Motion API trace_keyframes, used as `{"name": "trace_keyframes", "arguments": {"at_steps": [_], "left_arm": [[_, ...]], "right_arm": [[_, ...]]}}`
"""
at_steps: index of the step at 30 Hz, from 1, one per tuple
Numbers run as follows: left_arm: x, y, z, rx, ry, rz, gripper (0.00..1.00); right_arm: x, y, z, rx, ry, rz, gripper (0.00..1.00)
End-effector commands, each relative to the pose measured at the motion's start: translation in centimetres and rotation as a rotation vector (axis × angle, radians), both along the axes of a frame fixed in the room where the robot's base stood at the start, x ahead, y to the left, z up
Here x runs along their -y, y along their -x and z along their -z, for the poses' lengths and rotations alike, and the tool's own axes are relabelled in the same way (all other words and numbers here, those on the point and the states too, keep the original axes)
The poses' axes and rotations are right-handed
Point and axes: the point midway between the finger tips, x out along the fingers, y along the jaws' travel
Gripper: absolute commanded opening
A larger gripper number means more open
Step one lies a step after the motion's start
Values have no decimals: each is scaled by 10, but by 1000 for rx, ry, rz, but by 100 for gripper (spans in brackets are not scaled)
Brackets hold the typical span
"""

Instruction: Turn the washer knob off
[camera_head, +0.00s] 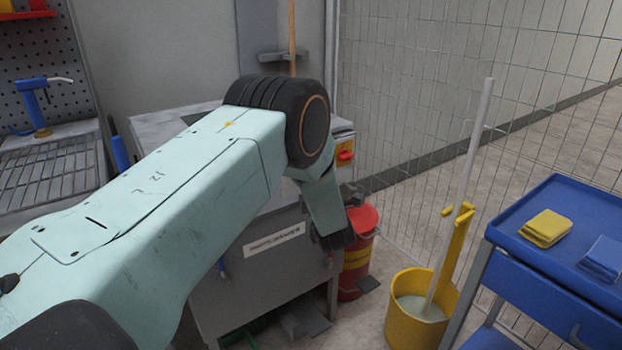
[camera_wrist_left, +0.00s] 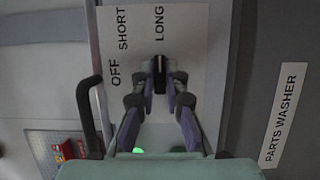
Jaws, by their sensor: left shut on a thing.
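The washer knob (camera_wrist_left: 160,62) is a small black knob on a white label plate (camera_wrist_left: 185,45) in the left wrist view. The plate reads OFF, SHORT and LONG. The knob's long side lines up with LONG in the picture. My left gripper (camera_wrist_left: 160,78) has one fingertip on each side of the knob and is shut on it. The parts washer (camera_head: 262,265) is a grey cabinet in the head view. There my left arm covers much of it, and the knob is hidden. My right gripper is not in view.
A dark curved handle (camera_wrist_left: 89,115) stands beside the label plate.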

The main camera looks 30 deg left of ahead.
Motion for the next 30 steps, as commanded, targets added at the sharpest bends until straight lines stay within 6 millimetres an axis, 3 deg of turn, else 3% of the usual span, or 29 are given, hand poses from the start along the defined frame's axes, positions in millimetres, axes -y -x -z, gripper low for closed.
{"name": "trace_keyframes", "arguments": {"at_steps": [14,30], "left_arm": [[1,-1,2,61,23,3,0],[2,-2,7,483,197,5,0]], "right_arm": [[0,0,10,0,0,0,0],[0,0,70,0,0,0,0]]}}
